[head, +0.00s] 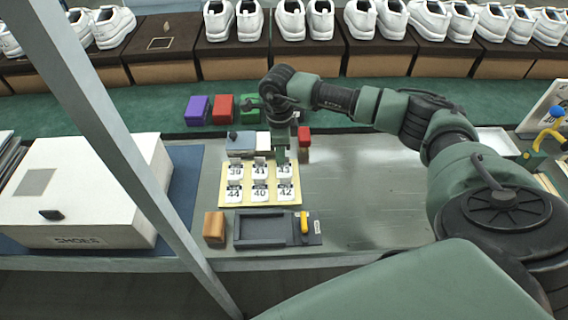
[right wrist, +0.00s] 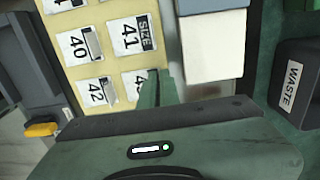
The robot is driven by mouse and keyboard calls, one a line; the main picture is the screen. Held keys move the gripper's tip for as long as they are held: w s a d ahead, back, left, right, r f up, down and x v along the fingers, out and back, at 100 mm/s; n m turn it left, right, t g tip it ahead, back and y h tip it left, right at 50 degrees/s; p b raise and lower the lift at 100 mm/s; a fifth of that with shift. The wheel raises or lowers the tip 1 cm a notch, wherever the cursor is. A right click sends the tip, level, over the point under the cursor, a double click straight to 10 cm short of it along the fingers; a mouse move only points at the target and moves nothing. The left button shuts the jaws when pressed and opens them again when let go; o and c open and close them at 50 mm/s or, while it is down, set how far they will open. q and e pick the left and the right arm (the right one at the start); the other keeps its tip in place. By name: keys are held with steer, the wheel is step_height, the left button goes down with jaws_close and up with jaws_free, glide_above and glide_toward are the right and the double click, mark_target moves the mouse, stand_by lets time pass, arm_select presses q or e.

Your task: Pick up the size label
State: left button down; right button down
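Several white size labels with black numbers lie in two rows on a pale yellow board (head: 255,205) on the bench. The head view shows the 41 label (head: 259,171), 40 label (head: 260,193), 42 label (head: 286,192) and 44 label (head: 234,194). My right gripper (head: 282,158) points down at the board's back right corner, over the 43 label. In the right wrist view the 41 label (right wrist: 132,36) and 42 label (right wrist: 97,92) are clear. There my green fingers (right wrist: 156,88) partly cover the 43 label (right wrist: 132,82); their gap is unclear. My left gripper is out of view.
A grey tray fixture (head: 262,230) with a yellow lever (head: 304,222) and a brown block (head: 214,227) stand in front of the board. A white SHOES box (head: 75,215) is left. A dark WASTE bin (right wrist: 298,85) shows at right. The metal bench (head: 355,195) right of the board is clear.

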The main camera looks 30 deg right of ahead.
step_height(320, 180, up, 20)
steer(key=b, duration=0.1)
stand_by(0.5)
stand_by(0.4)
